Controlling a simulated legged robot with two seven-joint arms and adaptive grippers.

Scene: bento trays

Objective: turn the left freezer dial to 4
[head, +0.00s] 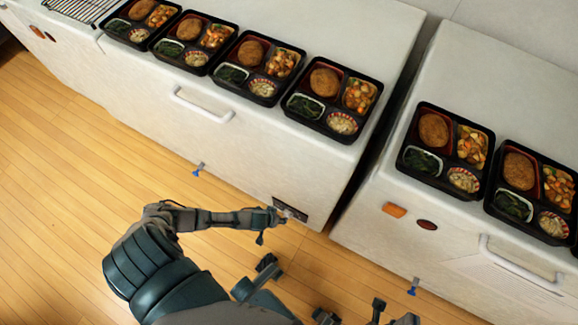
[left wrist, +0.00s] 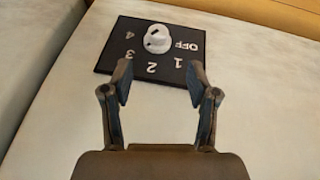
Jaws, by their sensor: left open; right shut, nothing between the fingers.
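The left freezer's dial is a white knob (left wrist: 158,38) on a black panel marked OFF, 1, 2, 3, 4 (left wrist: 112,63), upside down in the left wrist view. The knob has dark marks, but I cannot tell which setting it points to. The panel (head: 290,209) also shows low on the left freezer's front in the head view. My left gripper (left wrist: 160,82) is open and empty, its fingers spread just short of the knob and apart from it. Its arm reaches the panel in the head view. My right gripper is shut and empty near the bottom, its outline hard to separate.
The left freezer (head: 343,164) has several bento trays on top and a handle (head: 201,106) on its front. Wooden floor (head: 60,200) is clear in front.

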